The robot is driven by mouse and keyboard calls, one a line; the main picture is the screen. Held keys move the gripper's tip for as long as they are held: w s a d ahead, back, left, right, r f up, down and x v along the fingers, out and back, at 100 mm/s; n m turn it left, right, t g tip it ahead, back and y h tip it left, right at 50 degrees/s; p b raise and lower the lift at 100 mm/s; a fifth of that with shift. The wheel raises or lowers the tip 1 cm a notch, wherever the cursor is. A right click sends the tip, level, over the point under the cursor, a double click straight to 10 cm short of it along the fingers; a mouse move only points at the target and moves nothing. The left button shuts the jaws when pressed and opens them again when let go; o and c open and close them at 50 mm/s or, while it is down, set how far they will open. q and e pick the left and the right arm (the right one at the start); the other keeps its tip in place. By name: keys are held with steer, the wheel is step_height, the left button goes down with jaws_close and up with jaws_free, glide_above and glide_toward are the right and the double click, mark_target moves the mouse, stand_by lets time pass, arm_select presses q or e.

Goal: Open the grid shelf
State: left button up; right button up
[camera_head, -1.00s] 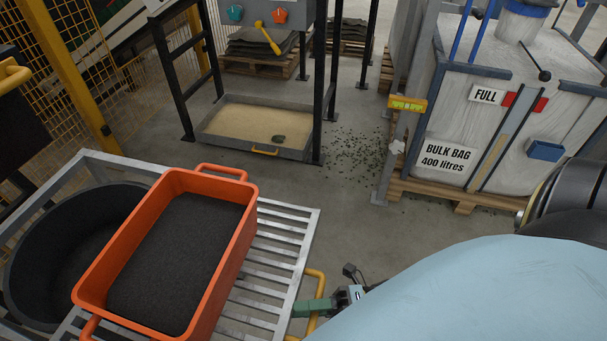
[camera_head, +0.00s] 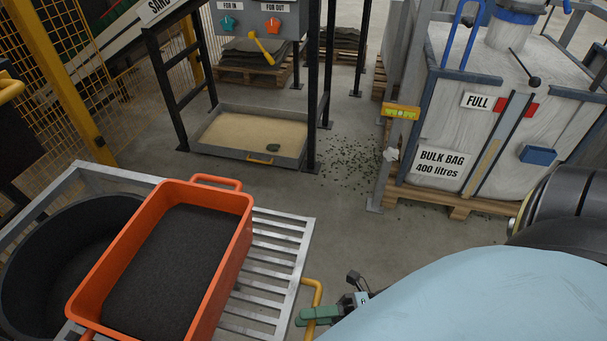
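The grid shelf (camera_head: 278,245) is a slatted grey metal grate at lower left. Its yellow handle (camera_head: 317,291) rises at the right edge. An orange tub (camera_head: 247,232) with dark granular material stands on the grate and hides much of it. My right gripper (camera_head: 316,315), with green fingers, is at the handle and covers part of it. I cannot tell whether the fingers are around the handle or just in front of it, nor how far apart they are. My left gripper is not in view.
A black round bin (camera_head: 55,255) sits left of the tub within the metal frame. A tray of sand (camera_head: 225,154) lies on the floor under a black stand. A bulk bag box (camera_head: 460,130) stands at right on a pallet. The floor between is mostly clear, with scattered dark crumbs.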

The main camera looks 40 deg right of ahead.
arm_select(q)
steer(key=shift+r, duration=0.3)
arm_select(e)
steer(key=v, duration=1.1)
steer(key=shift+d, duration=0.3)
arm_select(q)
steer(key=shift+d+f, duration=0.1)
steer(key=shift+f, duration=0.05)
arm_select(e)
steer(key=shift+s, duration=0.1)
steer(key=shift+r, duration=0.1)
